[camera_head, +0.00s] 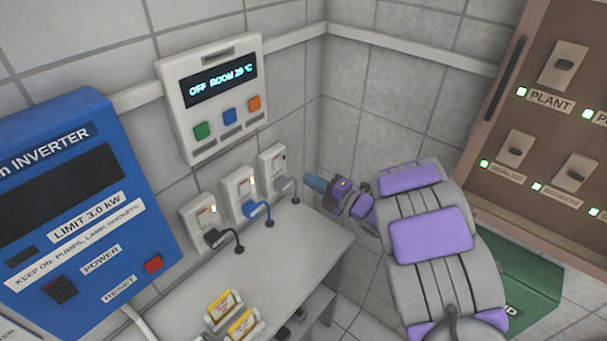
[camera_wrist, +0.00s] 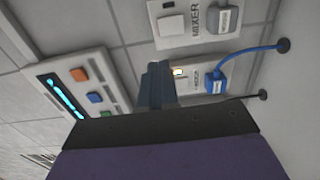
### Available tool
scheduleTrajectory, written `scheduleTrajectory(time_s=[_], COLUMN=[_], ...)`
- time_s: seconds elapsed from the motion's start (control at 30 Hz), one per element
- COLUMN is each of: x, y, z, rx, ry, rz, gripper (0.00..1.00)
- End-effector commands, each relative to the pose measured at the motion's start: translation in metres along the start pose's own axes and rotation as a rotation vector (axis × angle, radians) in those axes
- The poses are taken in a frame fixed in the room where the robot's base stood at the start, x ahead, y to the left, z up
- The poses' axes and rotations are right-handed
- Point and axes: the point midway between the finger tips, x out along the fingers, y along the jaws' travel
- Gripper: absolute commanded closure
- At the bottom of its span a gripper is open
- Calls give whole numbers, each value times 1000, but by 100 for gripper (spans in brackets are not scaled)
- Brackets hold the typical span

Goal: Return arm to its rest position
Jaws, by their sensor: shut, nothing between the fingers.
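My gripper (camera_head: 315,184) shows in the head view at the end of my grey and purple arm, which extends from the lower right toward the wall corner. The gripper is right of the wall sockets, above the far end of the grey bench (camera_head: 315,245). In the wrist view my gripper (camera_wrist: 156,68) points at the wall sockets, its fingers together and empty. It covers part of a socket there. Whether it touches anything cannot be told.
A blue inverter (camera_head: 85,200) and a white control panel (camera_head: 212,98) hang on the left wall. Plugs with cords, including a blue plug (camera_head: 256,209), sit below. A brown switch panel (camera_head: 530,120) and a green box (camera_head: 530,285) are at right. Yellow-labelled items (camera_head: 222,305) stand on the bench.

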Motion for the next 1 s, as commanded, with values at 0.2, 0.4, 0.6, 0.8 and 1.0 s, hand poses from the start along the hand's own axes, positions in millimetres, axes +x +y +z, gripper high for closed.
scheduleTrajectory(time_s=[0.2, 0.4, 0.6, 0.8, 1.0], x=[-20, -14, -8, -16, -45], y=[2, 1, 0, 5, 21], z=[6, 2, -2, 14, 69], rx=[6, 1, -3, 3, 65], ry=[-4, -3, -2, -59, -325], rz=[6, -1, -5, -42, -197], gripper=[100, 100, 100, 100, 100])
